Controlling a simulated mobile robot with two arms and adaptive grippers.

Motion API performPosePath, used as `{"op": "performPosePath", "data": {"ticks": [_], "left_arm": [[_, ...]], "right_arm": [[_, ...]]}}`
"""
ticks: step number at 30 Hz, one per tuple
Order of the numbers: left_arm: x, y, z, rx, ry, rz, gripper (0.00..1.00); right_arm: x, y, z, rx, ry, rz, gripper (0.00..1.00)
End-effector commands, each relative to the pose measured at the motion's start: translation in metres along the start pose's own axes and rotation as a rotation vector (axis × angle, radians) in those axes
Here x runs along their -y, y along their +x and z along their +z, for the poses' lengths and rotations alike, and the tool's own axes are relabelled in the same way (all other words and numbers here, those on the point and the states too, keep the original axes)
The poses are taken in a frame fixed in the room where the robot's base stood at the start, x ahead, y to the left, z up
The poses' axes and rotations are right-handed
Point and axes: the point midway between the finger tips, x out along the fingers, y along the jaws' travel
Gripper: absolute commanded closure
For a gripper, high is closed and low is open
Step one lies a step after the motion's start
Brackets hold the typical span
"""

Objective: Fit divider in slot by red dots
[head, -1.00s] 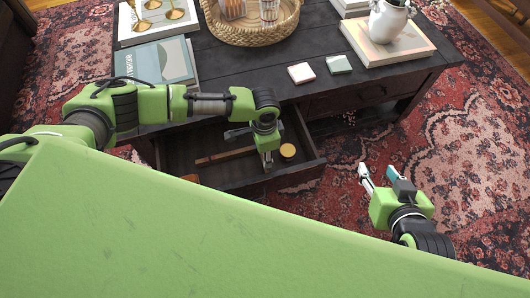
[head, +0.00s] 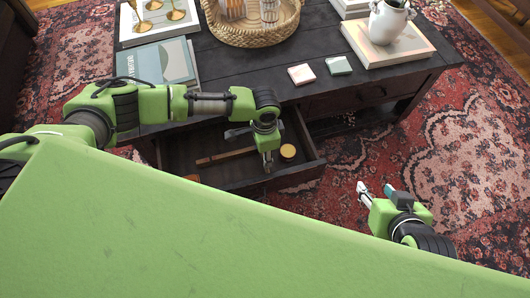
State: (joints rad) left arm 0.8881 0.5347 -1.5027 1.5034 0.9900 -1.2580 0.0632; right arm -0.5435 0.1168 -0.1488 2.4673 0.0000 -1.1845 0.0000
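The open drawer (head: 306,166) of the dark coffee table holds a thin brown wooden strip (head: 226,156) lying flat. I cannot tell whether this strip is the divider. No red dots or slot can be made out. My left gripper (head: 267,166) points down into the drawer, just right of the strip's right end. Its fingers look close together, and whether they hold anything is too small to tell. My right gripper (head: 375,189) is open and empty above the rug, to the right of the drawer and apart from it.
A small round yellow-topped item (head: 288,151) lies in the drawer right of my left gripper. On the table (head: 240,77) are two coasters (head: 301,74), a woven tray (head: 240,38), books (head: 155,66) and a white vase (head: 388,22).

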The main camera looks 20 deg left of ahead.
Motion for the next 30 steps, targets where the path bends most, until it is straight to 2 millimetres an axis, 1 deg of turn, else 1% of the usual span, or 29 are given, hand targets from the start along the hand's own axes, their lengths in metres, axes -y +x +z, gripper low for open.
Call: {"op": "performPosePath", "data": {"ticks": [1, 30], "left_arm": [[0.002, 0.001, 0.007, 0.017, -0.003, -0.002, 1.0], [0.002, -0.007, 0.006, 0.017, -0.004, -0.002, 1.0]], "right_arm": [[0.0, -0.001, 0.002, 0.009, 0.0, 0.001, 0.6], [-0.005, -0.013, 0.037, 0.166, 0.004, 0.009, 0.6]]}}
